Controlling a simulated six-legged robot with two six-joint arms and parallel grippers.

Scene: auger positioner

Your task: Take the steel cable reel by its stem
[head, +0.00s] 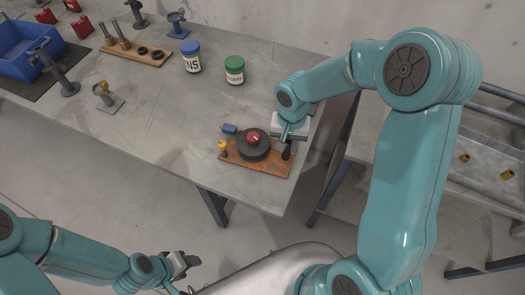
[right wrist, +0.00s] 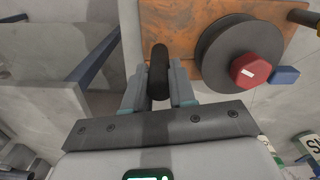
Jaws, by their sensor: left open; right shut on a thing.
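A dark round disc (head: 254,150) with a red hub lies on a brown board (head: 262,184) at the near end of the table. It also shows in the right wrist view (right wrist: 222,64). I cannot tell for sure whether it is the steel cable reel. My right gripper (head: 288,140) is at the board's right end, shut on a black upright handle (right wrist: 158,72) that stands beside the disc, apart from it. The handle's lower part shows under the gripper in the head view (head: 287,152). My left gripper (head: 184,264) is open and empty, low in front of the table.
The board also holds a yellow knob (head: 222,146) and a blue block (head: 229,129). A blue-lidded jar (head: 191,57) and a green-lidded jar (head: 234,70) stand behind. Several small stands, a peg board (head: 150,56) and a blue crate (head: 20,55) are farther left. The table's middle is clear.

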